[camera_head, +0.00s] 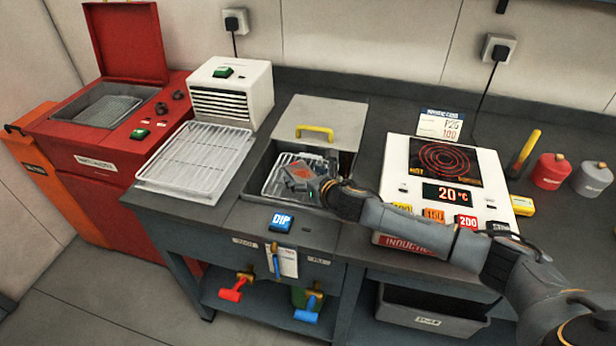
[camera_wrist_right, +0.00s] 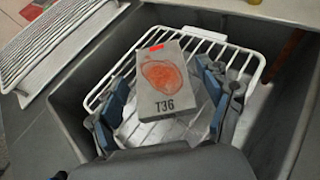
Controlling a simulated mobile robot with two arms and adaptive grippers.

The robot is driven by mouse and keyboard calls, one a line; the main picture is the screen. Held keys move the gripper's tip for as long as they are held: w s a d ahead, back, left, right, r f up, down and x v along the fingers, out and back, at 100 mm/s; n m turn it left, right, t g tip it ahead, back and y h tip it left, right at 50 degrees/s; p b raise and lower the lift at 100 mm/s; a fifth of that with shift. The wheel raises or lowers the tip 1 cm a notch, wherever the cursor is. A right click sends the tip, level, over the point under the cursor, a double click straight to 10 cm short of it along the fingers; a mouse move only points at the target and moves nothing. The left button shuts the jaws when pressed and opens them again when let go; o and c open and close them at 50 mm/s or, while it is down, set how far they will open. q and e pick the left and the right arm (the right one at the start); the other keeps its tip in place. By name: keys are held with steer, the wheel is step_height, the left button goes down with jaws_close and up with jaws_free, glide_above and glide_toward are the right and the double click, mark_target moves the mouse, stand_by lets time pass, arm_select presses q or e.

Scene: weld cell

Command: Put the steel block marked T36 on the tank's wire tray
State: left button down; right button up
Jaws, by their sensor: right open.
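The steel block marked T36 (camera_wrist_right: 165,82) is grey, with an orange-red scrawl and a small red mark on its top. It lies flat over the white wire tray (camera_wrist_right: 250,50) inside the tank; its underside is hidden. In the head view the block (camera_head: 299,172) and wire tray (camera_head: 272,182) show in the open tank (camera_head: 252,190). My right gripper (camera_wrist_right: 168,98) is open, with its blue-padded fingers on either side of the block. In the head view the right gripper (camera_head: 313,181) reaches down into the tank from the right. My left gripper is not in view.
The tank's lid (camera_head: 325,115) with a yellow handle stands behind the opening. A wire rack (camera_head: 200,155) before a white fan unit (camera_head: 232,92) is left of the tank. An induction plate (camera_head: 447,165) reading 20 °C stands right, near my arm. A red machine (camera_head: 110,130) is far left.

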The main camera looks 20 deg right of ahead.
steer(key=v, duration=1.2)
steer(key=shift+r, duration=0.1)
